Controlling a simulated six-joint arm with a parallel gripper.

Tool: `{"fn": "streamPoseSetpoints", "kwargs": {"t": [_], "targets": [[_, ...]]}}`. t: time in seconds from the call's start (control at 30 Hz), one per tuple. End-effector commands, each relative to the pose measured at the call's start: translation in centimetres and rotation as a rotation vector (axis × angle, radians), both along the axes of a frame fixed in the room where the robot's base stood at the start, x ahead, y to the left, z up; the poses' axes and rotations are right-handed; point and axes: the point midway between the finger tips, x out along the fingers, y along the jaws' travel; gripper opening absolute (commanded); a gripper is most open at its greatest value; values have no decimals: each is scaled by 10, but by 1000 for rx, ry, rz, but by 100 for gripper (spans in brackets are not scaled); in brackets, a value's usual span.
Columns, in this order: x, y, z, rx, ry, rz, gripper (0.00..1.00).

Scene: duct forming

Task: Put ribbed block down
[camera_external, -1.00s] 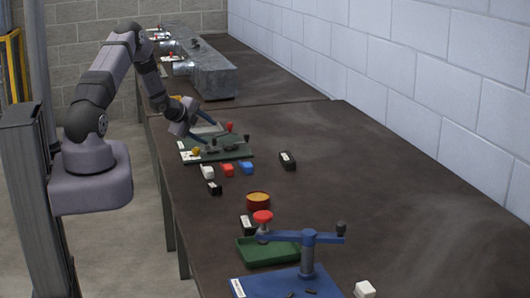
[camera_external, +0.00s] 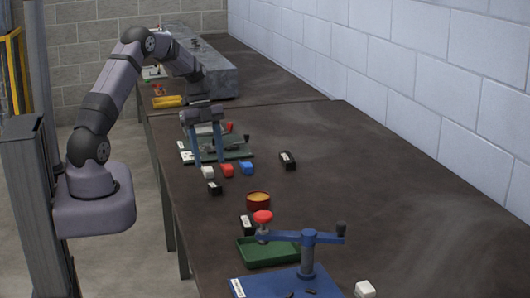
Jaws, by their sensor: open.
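My gripper (camera_external: 209,162) is open, its two blue fingers pointing down above the near edge of the dark green board (camera_external: 241,153). A small white block (camera_external: 208,172) is just below and in front of the fingertips. Red (camera_external: 227,170) and blue (camera_external: 247,168) blocks lie to its right, and a small black block with a white label (camera_external: 214,188) lies in front. Ribs are too small to make out on any of these, so I cannot tell which is the ribbed block. Nothing shows clearly between the fingers.
A black labelled block (camera_external: 288,161) lies to the right. A red cup with yellow contents (camera_external: 258,201), a green tray (camera_external: 262,254) and a blue lever fixture (camera_external: 308,262) stand nearer. A yellow tray (camera_external: 168,101) and a metal duct (camera_external: 215,75) are behind.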

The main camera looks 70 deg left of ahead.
Motion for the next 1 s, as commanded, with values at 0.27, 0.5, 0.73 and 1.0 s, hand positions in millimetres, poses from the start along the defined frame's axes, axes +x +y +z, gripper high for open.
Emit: {"fn": "streamPoseSetpoints", "kwargs": {"t": [0.27, 0.5, 0.73, 1.0], "targets": [[3, -15, 5, -51, -18, -36, 50], [4, -22, -11, -51, -16, -33, 50], [4, -24, -17, -50, -15, -33, 50], [2, -38, -45, -51, -14, -33, 50]]}}
